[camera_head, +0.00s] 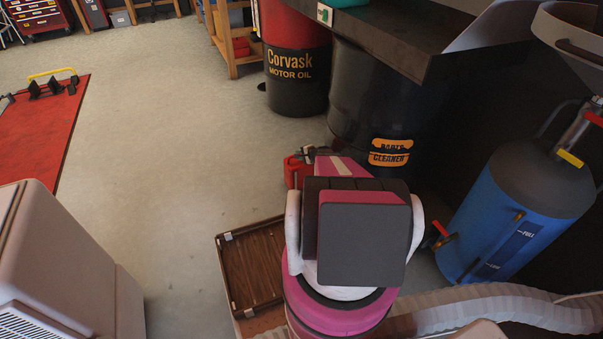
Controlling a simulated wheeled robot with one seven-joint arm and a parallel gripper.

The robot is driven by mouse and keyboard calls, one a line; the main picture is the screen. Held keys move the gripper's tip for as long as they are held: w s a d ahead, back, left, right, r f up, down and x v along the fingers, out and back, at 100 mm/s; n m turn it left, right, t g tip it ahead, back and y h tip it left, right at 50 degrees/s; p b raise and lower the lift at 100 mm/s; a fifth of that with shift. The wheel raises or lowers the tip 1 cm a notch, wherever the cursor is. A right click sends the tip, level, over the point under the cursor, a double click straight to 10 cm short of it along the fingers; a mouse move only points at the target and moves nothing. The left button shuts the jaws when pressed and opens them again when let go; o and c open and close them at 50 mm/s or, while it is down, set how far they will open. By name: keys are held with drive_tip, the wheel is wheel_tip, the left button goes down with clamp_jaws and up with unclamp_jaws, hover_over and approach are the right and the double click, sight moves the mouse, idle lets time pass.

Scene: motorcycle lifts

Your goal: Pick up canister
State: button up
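A small red container, which looks like the canister (294,171), stands on the floor beside the black drum, near the middle of the head view. Its right side is hidden behind my pink, white and black arm. My arm reaches forward from the bottom of the view, and its far end is close to the canister in the picture. My gripper is hidden behind my own arm links, so I cannot see its fingers or whether they touch the canister.
A black "parts cleaner" drum (372,110) under a dark sink tray and a "Corvask" motor oil drum (295,65) stand behind. A blue tank (515,215) is right, with a pale hose (490,305) below. A brown panel (250,268) lies low left.

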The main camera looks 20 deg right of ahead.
drive_tip(key=x, duration=0.4)
drive_tip(key=shift+a+f, duration=0.1)
drive_tip(key=shift+a, duration=0.3)
clamp_jaws()
